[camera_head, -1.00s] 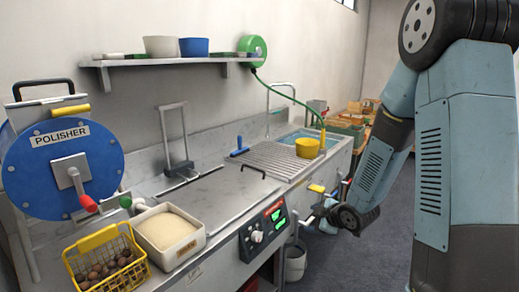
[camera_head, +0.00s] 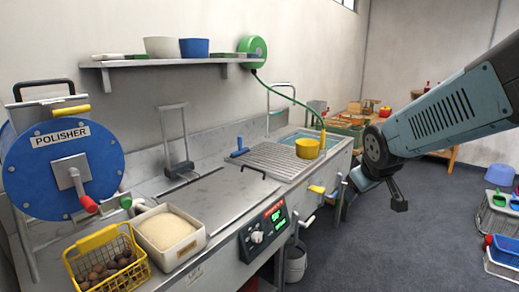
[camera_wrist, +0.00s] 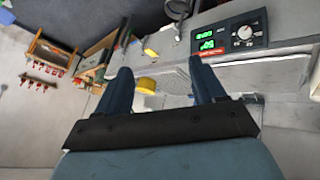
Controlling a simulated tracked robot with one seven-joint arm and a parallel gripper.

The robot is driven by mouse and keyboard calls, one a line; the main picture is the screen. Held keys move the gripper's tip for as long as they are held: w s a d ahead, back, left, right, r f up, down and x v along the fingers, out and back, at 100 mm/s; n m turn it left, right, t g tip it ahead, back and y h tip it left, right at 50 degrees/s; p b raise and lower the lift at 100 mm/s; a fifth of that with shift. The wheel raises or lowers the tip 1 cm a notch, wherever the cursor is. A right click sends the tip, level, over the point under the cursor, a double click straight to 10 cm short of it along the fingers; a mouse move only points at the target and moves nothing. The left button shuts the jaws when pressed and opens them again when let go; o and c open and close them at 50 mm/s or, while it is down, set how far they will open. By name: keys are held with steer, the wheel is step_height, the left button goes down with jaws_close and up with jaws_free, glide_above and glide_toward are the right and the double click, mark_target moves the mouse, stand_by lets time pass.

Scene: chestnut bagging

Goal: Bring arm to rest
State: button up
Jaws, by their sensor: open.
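My gripper (camera_wrist: 162,80) shows in the wrist view with its two blue-grey fingers spread wide apart and nothing between them. In the head view my arm reaches in from the right edge, and its wrist hangs in front of the counter's right end, above the grey floor. The fingers are hard to make out there. No object is held.
The steel counter (camera_head: 215,193) carries a blue polisher (camera_head: 65,170), a yellow basket (camera_head: 105,250) of chestnuts, a white tub (camera_head: 168,233) and a yellow pot (camera_head: 307,148). A control panel (camera_head: 264,229) faces front.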

steer(key=s+a+r+m+g, duration=0.1)
steer(key=s+r+m, duration=0.1)
steer(key=s, duration=0.5)
steer(key=s+a+r+m+y, duration=0.1)
steer(key=s+r+m, duration=0.1)
steer(key=s, duration=0.5)
steer(key=shift+s+r+m+g, duration=0.4)
steer(key=shift+r, duration=0.5)
